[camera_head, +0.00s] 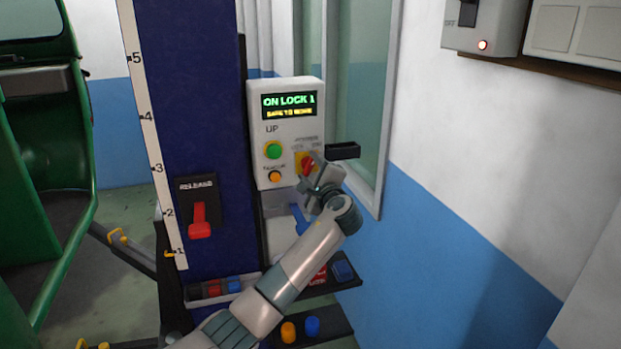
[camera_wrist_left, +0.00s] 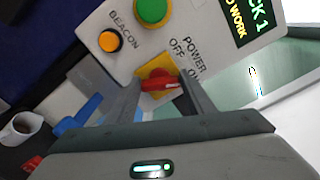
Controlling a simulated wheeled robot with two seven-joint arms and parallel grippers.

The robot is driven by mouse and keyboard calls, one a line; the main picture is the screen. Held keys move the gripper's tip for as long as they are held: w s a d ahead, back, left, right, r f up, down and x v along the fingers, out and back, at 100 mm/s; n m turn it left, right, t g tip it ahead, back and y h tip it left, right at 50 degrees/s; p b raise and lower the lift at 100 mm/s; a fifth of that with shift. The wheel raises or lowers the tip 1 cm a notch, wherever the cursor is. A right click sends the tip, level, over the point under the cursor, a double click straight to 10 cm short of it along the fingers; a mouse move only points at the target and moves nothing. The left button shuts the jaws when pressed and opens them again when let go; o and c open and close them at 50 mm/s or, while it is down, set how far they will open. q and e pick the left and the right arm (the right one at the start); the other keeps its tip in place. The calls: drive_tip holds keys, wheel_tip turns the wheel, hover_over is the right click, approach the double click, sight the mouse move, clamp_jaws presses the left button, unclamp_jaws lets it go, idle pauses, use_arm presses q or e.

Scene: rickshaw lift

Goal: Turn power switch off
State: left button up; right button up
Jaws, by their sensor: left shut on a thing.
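The power switch (camera_head: 307,165) is a red rotary knob on a yellow plate, low on the right of the white control box (camera_head: 260,125). My left gripper (camera_head: 313,176) is at the knob and partly covers it in the head view. In the left wrist view the red power switch (camera_wrist_left: 160,84) sits between the two fingers of my left gripper (camera_wrist_left: 158,92), which is shut on it. The labels POWER, OFF and ON show beside it. The box's display reads "ON LOCK 1". My right gripper is not in view.
A green UP button (camera_head: 273,150) and an orange beacon button (camera_head: 274,176) are close to the left of the knob. A red release lever (camera_head: 200,217) is on the blue column. Shelves with small coloured parts are below. A green vehicle (camera_head: 40,150) stands at left.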

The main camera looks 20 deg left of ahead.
use_arm(q)
drive_tip(key=n+b, duration=0.3)
drive_tip(key=b, duration=0.1)
drive_tip(key=n+b, duration=0.4)
drive_tip(key=b, duration=0.1)
drive_tip(key=f+n+b, duration=0.1)
drive_tip(key=n+b, duration=0.2)
drive_tip(key=b, duration=0.1)
drive_tip(key=shift+f+n, duration=0.1)
drive_tip(key=shift+n, duration=0.2)
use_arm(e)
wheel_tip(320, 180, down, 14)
use_arm(q)
drive_tip(key=shift+n+b, duration=1.2)
drive_tip(key=shift+r, duration=0.2)
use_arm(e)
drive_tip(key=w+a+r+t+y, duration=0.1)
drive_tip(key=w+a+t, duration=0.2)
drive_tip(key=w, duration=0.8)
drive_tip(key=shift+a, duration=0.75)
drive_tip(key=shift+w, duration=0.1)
use_arm(q)
drive_tip(key=o, duration=1.1)
drive_tip(key=shift+c, duration=0.2)
drive_tip(key=shift+r, duration=0.1)
